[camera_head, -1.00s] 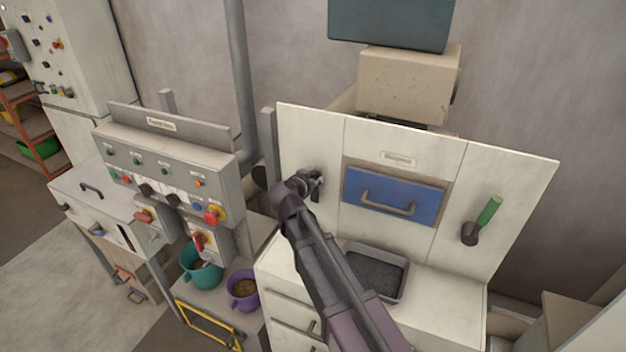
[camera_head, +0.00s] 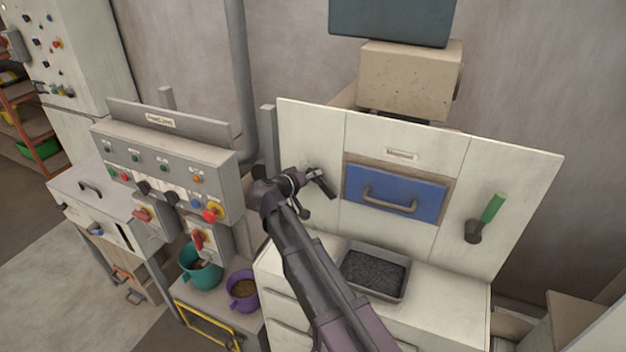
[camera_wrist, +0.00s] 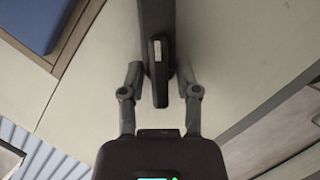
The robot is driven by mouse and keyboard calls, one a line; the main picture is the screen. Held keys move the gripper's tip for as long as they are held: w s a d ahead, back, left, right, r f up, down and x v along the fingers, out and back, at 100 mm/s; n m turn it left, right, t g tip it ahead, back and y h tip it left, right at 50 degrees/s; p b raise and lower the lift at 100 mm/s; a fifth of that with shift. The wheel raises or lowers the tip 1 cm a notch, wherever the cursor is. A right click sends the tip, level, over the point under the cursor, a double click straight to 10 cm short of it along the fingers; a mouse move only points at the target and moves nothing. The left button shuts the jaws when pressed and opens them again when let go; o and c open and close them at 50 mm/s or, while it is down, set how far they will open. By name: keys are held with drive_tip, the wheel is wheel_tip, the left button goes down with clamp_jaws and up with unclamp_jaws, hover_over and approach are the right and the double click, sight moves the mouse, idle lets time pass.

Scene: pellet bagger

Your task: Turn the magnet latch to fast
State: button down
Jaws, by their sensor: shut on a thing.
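The magnet latch is a dark bar on the white panel left of the blue drawer (camera_head: 372,184). In the head view the latch (camera_head: 325,185) slants down to the right, partly hidden by my gripper (camera_head: 304,182). In the wrist view the latch (camera_wrist: 158,70) is a long dark handle with a small pale mark, lying between my gripper's two fingers (camera_wrist: 160,84). My gripper is shut on it. The latch's pivot and any position marks are not readable.
A green-handled lever (camera_head: 492,208) is on the panel's right. A tray of dark pellets (camera_head: 374,270) sits on the counter below the drawer. A grey control box (camera_head: 165,165) with knobs stands left, with teal (camera_head: 200,270) and purple (camera_head: 243,288) cups below.

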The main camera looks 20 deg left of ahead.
drive_tip(key=n+h+b, duration=0.1)
drive_tip(key=n, duration=0.1)
drive_tip(key=n+t+b, duration=0.1)
drive_tip(key=n+b, duration=0.1)
drive_tip(key=shift+f+h, duration=0.35)
drive_tip(key=shift+h, duration=0.05)
drive_tip(key=shift+n+t+h+b, duration=0.55)
drive_tip(key=shift+n+b, duration=0.5)
drive_tip(key=shift+n, duration=0.55)
drive_tip(key=shift+r, duration=0.1)
drive_tip(key=c, duration=0.6)
unclamp_jaws()
drive_tip(key=shift+a, duration=0.1)
drive_tip(key=shift+c, duration=0.2)
drive_tip(key=shift+s+a, duration=0.1)
drive_tip(key=shift+s, duration=0.05)
drive_tip(key=v, duration=1.1)
drive_tip(key=shift+s, duration=0.3)
